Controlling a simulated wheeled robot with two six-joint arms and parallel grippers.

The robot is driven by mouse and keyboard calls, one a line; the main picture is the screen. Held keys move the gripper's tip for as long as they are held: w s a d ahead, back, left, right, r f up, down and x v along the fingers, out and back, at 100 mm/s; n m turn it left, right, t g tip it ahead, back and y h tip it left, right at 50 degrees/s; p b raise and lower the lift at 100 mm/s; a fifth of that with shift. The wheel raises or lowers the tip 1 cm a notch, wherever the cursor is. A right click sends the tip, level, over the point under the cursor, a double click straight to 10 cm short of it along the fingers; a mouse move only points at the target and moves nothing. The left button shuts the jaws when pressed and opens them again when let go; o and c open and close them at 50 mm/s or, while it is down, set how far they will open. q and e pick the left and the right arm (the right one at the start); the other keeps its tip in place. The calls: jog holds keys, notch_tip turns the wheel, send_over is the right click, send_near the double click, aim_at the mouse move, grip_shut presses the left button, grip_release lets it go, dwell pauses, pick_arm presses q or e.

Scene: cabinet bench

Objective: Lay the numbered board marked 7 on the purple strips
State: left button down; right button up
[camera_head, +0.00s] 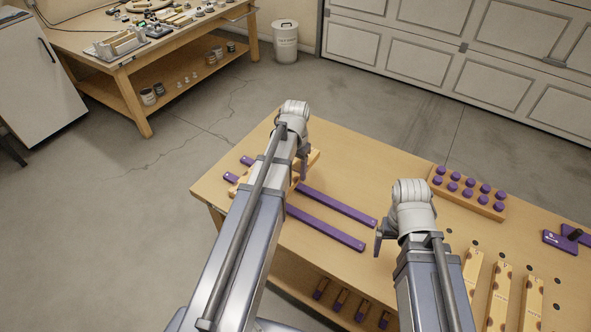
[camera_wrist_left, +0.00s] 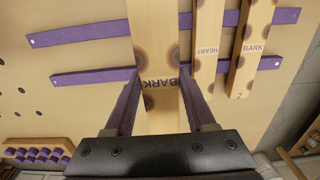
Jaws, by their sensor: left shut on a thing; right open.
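My left gripper (camera_head: 303,168) is over the two purple strips, the far strip (camera_head: 340,205) and the near strip (camera_head: 325,229). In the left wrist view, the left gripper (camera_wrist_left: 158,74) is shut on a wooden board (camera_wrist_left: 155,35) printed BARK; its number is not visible. The held board lies across the strips (camera_wrist_left: 80,77); whether it touches them I cannot tell. Beside it, a HEART board (camera_wrist_left: 208,45) and a BARK board marked 2 (camera_wrist_left: 250,48) lie across the strips. My right gripper (camera_head: 380,238) is open and empty near the strips' right ends.
Several wooden boards (camera_head: 500,295) lie at the bench's front right. A block with purple knobs (camera_head: 468,192) stands behind them, and a purple tool (camera_head: 560,242) is at the right edge. The strips' right part is bare.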

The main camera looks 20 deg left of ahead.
pick_arm(q)
jog(key=shift+f+b, duration=0.35)
jog(key=shift+f, duration=0.25)
pick_arm(e)
jog(key=shift+f, duration=0.6)
pick_arm(q)
jog(key=shift+f, duration=0.2)
pick_arm(e)
jog(key=shift+f, duration=0.2)
pick_arm(q)
notch_tip(320, 180, down, 7)
jog(key=b, duration=0.7)
pick_arm(e)
notch_tip(320, 180, down, 7)
pick_arm(q)
jog(key=shift+f+b, duration=0.55)
jog(key=shift+b, duration=0.15)
pick_arm(e)
jog(key=shift+f, duration=0.5)
pick_arm(q)
jog(key=shift+f+b, duration=0.3)
jog(key=shift+b, duration=0.05)
pick_arm(e)
jog(key=shift+f, duration=0.35)
pick_arm(q)
jog(key=shift+f, duration=0.2)
pick_arm(e)
jog(key=shift+f, duration=0.2)
dwell(0.3)
